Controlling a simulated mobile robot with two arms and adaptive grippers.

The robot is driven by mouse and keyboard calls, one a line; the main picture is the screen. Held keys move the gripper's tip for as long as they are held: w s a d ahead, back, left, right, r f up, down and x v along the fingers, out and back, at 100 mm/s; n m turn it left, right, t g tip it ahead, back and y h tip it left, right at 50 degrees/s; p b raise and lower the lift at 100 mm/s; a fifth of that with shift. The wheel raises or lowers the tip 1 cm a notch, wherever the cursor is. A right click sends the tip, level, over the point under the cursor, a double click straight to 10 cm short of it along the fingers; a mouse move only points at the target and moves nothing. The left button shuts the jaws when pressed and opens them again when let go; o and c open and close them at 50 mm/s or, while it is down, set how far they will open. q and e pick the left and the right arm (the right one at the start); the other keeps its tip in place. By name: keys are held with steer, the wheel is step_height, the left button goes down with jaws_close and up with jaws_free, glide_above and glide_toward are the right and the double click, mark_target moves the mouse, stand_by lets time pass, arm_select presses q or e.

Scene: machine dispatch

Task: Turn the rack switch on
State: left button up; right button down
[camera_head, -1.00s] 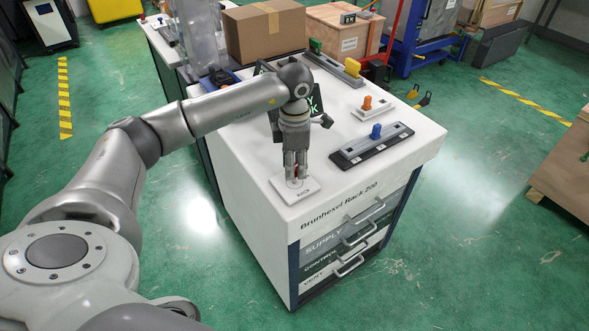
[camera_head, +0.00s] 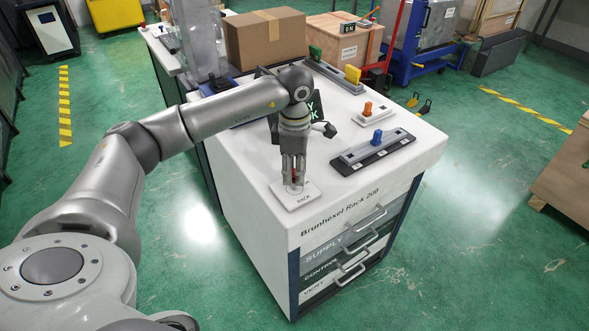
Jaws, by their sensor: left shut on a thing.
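The rack switch (camera_head: 299,197) is a small white plate marked RACK on the near left corner of the white cabinet top. My left gripper (camera_head: 294,184) points straight down over this plate. Its fingers are shut on the switch's small lever, and a bit of red shows between them. The fingers hide most of the lever, so its exact position cannot be told. My right gripper is not in view.
The cabinet (camera_head: 345,215) also bears a blue-knobbed slider (camera_head: 377,138), an orange switch (camera_head: 368,109) and a long slider unit with a yellow knob (camera_head: 353,75). A cardboard box (camera_head: 265,40) stands behind.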

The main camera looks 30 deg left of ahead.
arm_select(q)
steer(key=o, duration=1)
steer(key=shift+o, duration=0.2)
step_height(320, 180, up, 12)
